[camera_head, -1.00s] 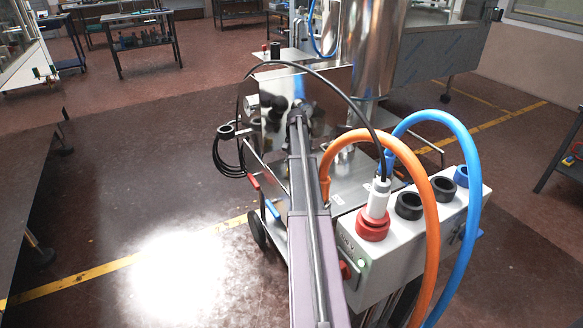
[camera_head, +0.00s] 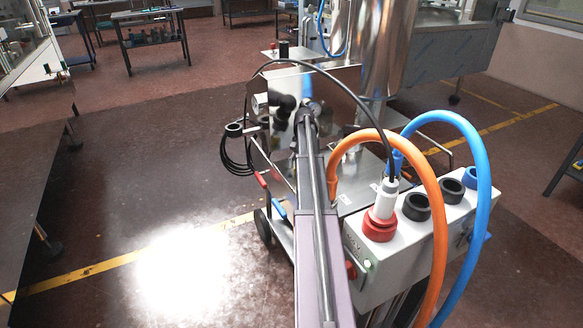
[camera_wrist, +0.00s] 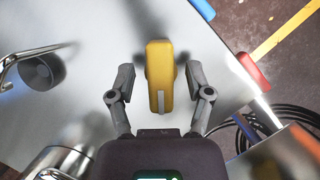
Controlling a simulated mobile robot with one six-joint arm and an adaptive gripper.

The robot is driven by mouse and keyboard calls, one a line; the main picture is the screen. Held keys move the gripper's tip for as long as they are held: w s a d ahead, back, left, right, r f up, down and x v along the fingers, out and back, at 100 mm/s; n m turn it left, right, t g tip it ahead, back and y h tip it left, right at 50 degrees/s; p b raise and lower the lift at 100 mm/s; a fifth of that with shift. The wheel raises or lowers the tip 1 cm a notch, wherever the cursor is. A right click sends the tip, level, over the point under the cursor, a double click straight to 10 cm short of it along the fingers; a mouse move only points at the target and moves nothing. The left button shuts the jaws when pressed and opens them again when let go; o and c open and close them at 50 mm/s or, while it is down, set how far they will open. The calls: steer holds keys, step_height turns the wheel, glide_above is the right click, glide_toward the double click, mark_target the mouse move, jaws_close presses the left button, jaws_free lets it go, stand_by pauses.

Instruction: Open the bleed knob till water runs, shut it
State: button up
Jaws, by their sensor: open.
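In the wrist view a yellow elongated knob (camera_wrist: 159,62) with a pale stripe stands out in front of a smooth grey panel (camera_wrist: 95,40). I take it for the bleed knob. My gripper (camera_wrist: 160,78) is open, one dark finger on each side of the knob, with visible gaps on both sides. I cannot tell how deep the fingers reach around it. In the head view my arm hides the knob, and the shiny panel (camera_head: 340,80) shows beyond the arm. I see no running water.
A control box (camera_head: 385,245) with orange (camera_head: 437,230) and blue (camera_head: 484,190) hoses stands right of my arm. A coiled black cable (camera_head: 233,152) hangs left of the panel. A metal bracket (camera_wrist: 45,52) is at the left in the wrist view. Floor at left is open.

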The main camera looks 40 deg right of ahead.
steer(key=shift+m, duration=0.4)
